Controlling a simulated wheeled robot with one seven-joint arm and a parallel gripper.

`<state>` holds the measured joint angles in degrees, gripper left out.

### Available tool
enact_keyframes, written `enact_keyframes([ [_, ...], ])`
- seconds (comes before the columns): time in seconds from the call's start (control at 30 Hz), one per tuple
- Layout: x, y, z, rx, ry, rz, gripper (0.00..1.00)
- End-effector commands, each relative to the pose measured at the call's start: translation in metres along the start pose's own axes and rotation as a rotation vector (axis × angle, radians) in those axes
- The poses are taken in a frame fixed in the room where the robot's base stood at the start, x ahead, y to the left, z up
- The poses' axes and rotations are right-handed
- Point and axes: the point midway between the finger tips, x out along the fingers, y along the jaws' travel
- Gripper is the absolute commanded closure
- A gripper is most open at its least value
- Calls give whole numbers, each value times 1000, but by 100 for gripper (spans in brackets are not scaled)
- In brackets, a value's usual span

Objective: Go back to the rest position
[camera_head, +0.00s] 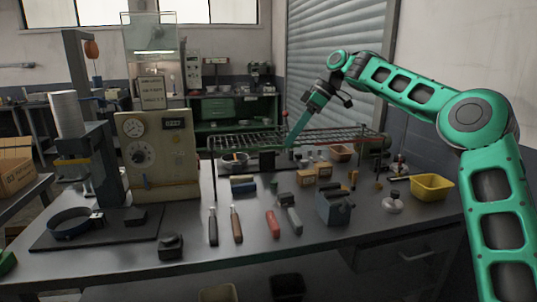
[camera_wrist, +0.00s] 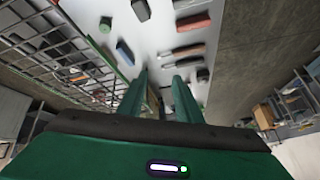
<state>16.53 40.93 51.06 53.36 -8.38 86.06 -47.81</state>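My gripper (camera_head: 292,138) is at the end of my green arm, near the wire rack (camera_head: 345,136) above the back of the workbench. Its fingers point down and left in the head view. In the wrist view the two green fingers of my gripper (camera_wrist: 160,88) stand apart, with nothing visible held between them. The wire rack also shows along the left side of the wrist view (camera_wrist: 60,48).
The grey workbench (camera_head: 330,245) holds several tools, a blue-grey block (camera_head: 334,207) and a yellow bin (camera_head: 432,187). A beige machine (camera_head: 158,155) stands at left, beside a dark press (camera_head: 92,165). A roller shutter (camera_head: 340,50) is behind.

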Motion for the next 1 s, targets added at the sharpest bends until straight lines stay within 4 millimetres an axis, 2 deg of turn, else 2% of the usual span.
enact_keyframes([
  [0.03, 3, -12, 7, 43, -52, 16, 68],
  [0.17, 9, -34, 34, 179, -165, 68, 68],
  [0.27, 10, -51, 63, 295, -239, 116, 68],
  [0.57, -13, -113, 173, 685, -389, 296, 68],
  [0.77, -35, -171, 256, 970, -420, 421, 68],
  [1.0, -49, -261, 353, 1321, -389, 549, 68],
])
